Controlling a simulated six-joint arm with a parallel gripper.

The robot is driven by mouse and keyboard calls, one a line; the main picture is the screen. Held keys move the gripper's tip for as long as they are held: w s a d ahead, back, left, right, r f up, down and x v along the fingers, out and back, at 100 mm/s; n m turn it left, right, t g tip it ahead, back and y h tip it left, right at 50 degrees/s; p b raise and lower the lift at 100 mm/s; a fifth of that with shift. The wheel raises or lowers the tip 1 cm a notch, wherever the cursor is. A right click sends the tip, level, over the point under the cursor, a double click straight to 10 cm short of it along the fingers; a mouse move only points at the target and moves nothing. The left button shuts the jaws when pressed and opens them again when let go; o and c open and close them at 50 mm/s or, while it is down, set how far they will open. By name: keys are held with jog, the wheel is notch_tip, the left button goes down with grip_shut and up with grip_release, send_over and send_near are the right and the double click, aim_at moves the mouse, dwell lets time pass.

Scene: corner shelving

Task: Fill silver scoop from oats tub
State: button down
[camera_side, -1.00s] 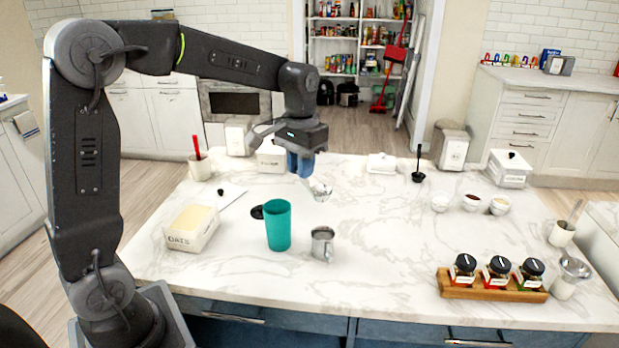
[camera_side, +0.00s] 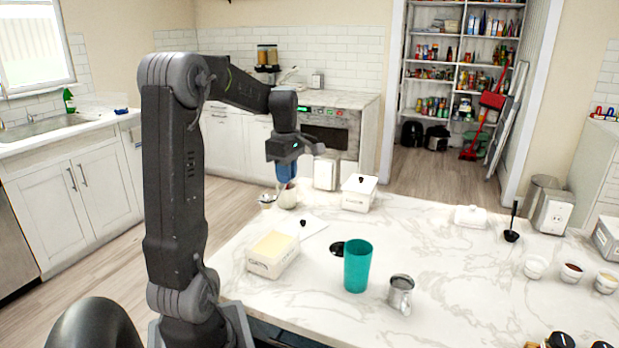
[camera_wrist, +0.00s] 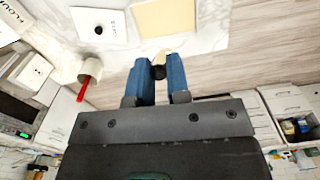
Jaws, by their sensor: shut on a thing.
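My gripper (camera_side: 287,182), with blue fingers, points down over the back left of the island. It is shut on the silver scoop (camera_side: 267,201), whose small pale bowl sticks out left of the fingers. The wrist view shows my fingertips (camera_wrist: 157,62) with a dark handle end between them and the scoop (camera_wrist: 161,55) just beyond; the bowl's contents cannot be made out. The white oats tub (camera_side: 262,268) stands open in front of my gripper, its pale contents near the rim. It also shows at the top of the wrist view (camera_wrist: 137,22).
The tub's white lid (camera_side: 312,229) lies behind it. A crock (camera_wrist: 91,68) with a red-handled tool stands close to my gripper. A white canister (camera_side: 358,194) is right of it.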

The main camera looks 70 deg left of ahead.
jog(key=shift+s+a+f, duration=0.1)
jog(key=shift+f, duration=2.5)
notch_tip(320, 180, down, 11)
jog(key=shift+f, duration=0.2)
jog(key=shift+r, duration=0.1)
dwell(1.1)
notch_tip(320, 180, up, 8)
jog(key=shift+r, duration=0.2)
dwell(1.4)
